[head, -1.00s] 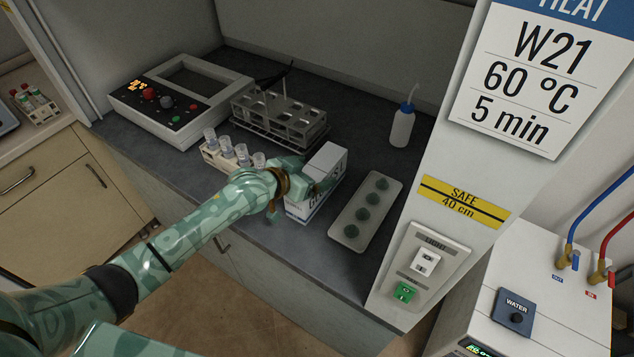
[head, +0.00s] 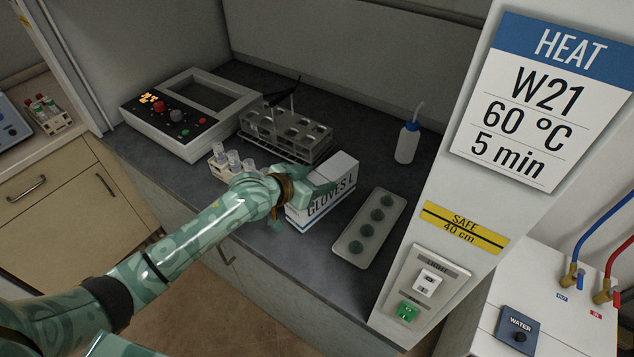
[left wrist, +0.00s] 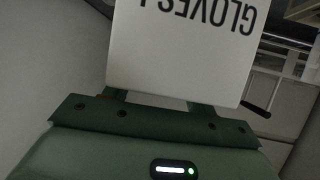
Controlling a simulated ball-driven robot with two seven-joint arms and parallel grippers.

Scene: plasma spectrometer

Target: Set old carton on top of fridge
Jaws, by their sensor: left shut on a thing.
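The carton is a white box (head: 325,203) marked "GLOVES L" with a blue stripe along its bottom, at the front of the dark bench in the head view. My left gripper (head: 296,186) is shut on it from its left side. In the left wrist view the carton (left wrist: 185,60) fills the space past the gripper (left wrist: 158,100), its lettering upside down. I cannot tell whether the carton's base touches the bench. My right gripper is not in view. No fridge can be made out.
A metal rack (head: 287,135) stands behind the carton, with a vial holder (head: 217,166) to its left. A tray of dark round pieces (head: 350,246) lies close on the right. A wash bottle (head: 407,142) stands behind. A wall panel with a switch plate (head: 425,290) bounds the right side.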

